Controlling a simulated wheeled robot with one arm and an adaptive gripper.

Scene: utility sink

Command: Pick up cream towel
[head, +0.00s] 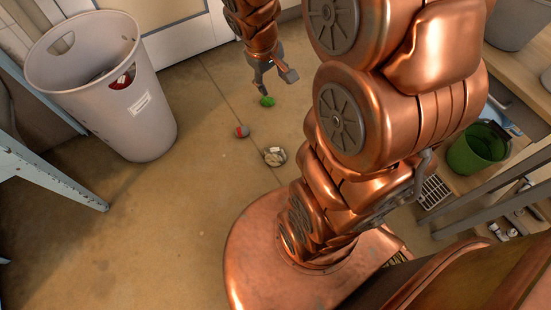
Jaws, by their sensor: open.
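My gripper (273,84) hangs over the floor at the upper middle of the head view, its two grey fingers apart and nothing visible between them. I cannot make out a cream towel for certain. A small pale, mottled thing (275,156) lies on the floor below my gripper in the picture, close to my arm; I cannot tell whether it is a cloth. A small green thing (267,101) lies just below the fingertips in the picture. A small red and grey thing (242,131) lies between these two, slightly left.
A tall light grey bin (140,120) with handle holes and some contents stands at the left. A blue-grey metal leg (60,178) is below it. A green bucket (478,147) is at the right by a wooden shelf. The floor at lower left is clear.

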